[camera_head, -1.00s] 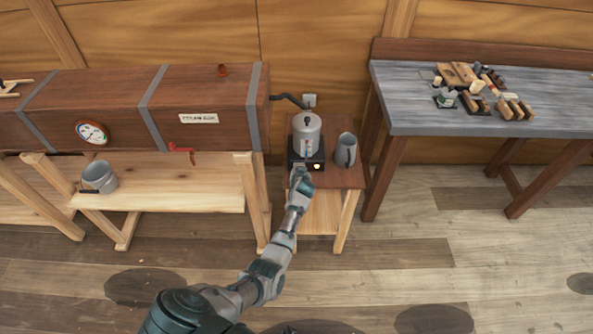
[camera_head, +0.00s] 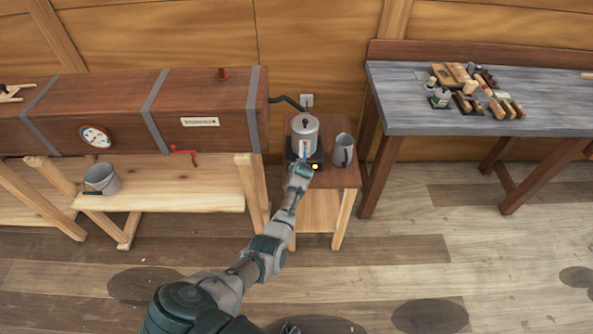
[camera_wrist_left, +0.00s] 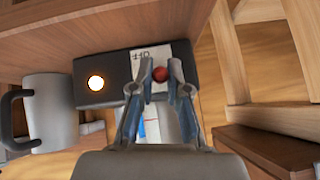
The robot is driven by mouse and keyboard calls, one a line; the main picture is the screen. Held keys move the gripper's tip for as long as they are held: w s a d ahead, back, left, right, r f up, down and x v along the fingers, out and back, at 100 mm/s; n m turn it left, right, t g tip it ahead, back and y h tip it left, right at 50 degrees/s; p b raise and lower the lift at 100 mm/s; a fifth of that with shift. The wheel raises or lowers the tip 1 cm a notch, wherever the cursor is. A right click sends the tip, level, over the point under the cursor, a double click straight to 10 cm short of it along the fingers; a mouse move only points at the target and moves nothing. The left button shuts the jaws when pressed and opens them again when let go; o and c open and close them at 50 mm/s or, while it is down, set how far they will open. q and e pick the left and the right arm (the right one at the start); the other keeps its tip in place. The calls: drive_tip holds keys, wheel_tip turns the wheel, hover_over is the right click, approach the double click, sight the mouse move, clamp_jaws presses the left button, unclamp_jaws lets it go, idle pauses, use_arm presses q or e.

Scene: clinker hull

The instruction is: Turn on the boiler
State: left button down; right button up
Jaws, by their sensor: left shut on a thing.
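The boiler is a silver lidded pot (camera_head: 305,133) on a black base on a small wooden stand. The base (camera_wrist_left: 117,70) carries a glowing light (camera_wrist_left: 96,83), a white label reading OFF (camera_wrist_left: 146,54) and a small red knob (camera_wrist_left: 160,74). The light also shows in the head view (camera_head: 315,167). My left gripper (camera_wrist_left: 160,80) is at the front of the base, its fingertips shut on the red knob. In the head view my left gripper (camera_head: 301,166) hides part of the base front. My right gripper is not in view.
A grey jug (camera_head: 343,151) stands right of the boiler on the stand (camera_head: 326,178). A long wooden steam box (camera_head: 205,95) is on the left, with a bucket (camera_head: 102,178) below. A grey-topped workbench (camera_head: 400,105) with tools is on the right. A black hose (camera_head: 288,101) runs behind the boiler.

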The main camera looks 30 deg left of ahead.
use_arm(q)
drive_tip(key=shift+w+r, duration=0.1)
drive_tip(key=shift+r, duration=0.05)
drive_tip(key=c, duration=1.2)
unclamp_jaws()
drive_tip(key=shift+o, duration=0.2)
drive_tip(key=v, duration=1.1)
drive_tip(key=shift+s+d+r, duration=0.15)
drive_tip(key=shift+s+r, duration=0.05)
drive_tip(key=shift+s, duration=0.05)
drive_tip(key=shift+f, duration=0.1)
